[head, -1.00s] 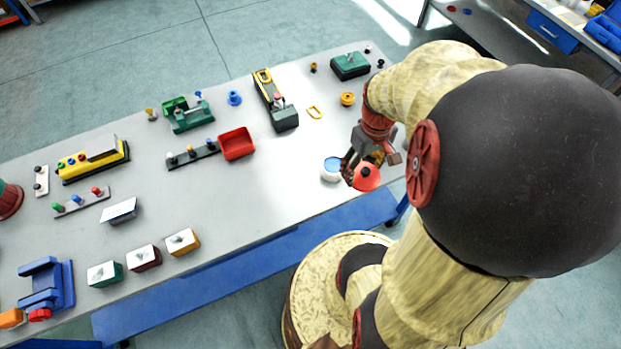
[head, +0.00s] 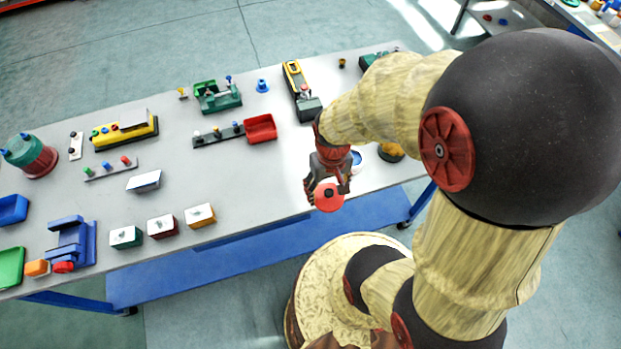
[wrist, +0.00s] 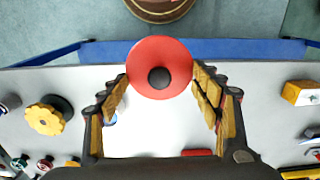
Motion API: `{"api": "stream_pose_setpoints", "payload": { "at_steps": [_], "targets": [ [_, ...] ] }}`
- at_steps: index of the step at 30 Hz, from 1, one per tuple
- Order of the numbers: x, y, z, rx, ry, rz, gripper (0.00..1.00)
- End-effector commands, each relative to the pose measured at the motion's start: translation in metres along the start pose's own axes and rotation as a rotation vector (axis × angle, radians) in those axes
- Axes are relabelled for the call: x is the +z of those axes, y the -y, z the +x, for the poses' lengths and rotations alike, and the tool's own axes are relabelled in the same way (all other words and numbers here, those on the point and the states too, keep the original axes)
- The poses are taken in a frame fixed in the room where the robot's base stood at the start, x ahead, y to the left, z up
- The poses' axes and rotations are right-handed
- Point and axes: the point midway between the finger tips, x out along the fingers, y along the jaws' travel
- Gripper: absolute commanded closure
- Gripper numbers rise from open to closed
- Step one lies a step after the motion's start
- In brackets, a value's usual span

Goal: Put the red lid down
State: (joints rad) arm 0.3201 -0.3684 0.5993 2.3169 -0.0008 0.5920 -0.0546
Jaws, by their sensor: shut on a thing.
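The red lid (head: 328,198) is a round disc with a dark knob at its centre. My gripper (head: 327,183) is shut on it and holds it near the front edge of the grey table, apparently above the surface. In the wrist view the lid (wrist: 160,55) sits between the tips of the two fingers (wrist: 160,80), its face and knob turned to the camera. A white round container with blue inside (head: 356,158) stands just right of my gripper, partly hidden by it.
The grey table (head: 260,190) has clear room left of the lid. White-topped blocks (head: 200,214) stand along the front edge further left. A red tray (head: 261,128) lies behind, and a yellow knob on a dark base (wrist: 47,117) is beyond the container.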

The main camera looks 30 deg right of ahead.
Motion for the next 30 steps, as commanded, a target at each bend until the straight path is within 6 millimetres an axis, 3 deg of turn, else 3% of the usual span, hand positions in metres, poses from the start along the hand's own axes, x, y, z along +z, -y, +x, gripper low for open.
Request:
{"api": "stream_pose_setpoints", "payload": {
  "at_steps": [5, 15, 22, 30],
  "targets": [
    [-0.022, 0.000, 0.012, 0.000, 0.003, 0.016, 0.59],
    [-0.093, 0.001, 0.044, 0.000, 0.002, 0.014, 0.59],
    [-0.122, 0.001, 0.083, 0.000, 0.004, 0.014, 0.59],
    [-0.136, 0.001, 0.096, 0.000, 0.000, 0.014, 0.59]
  ]
}}
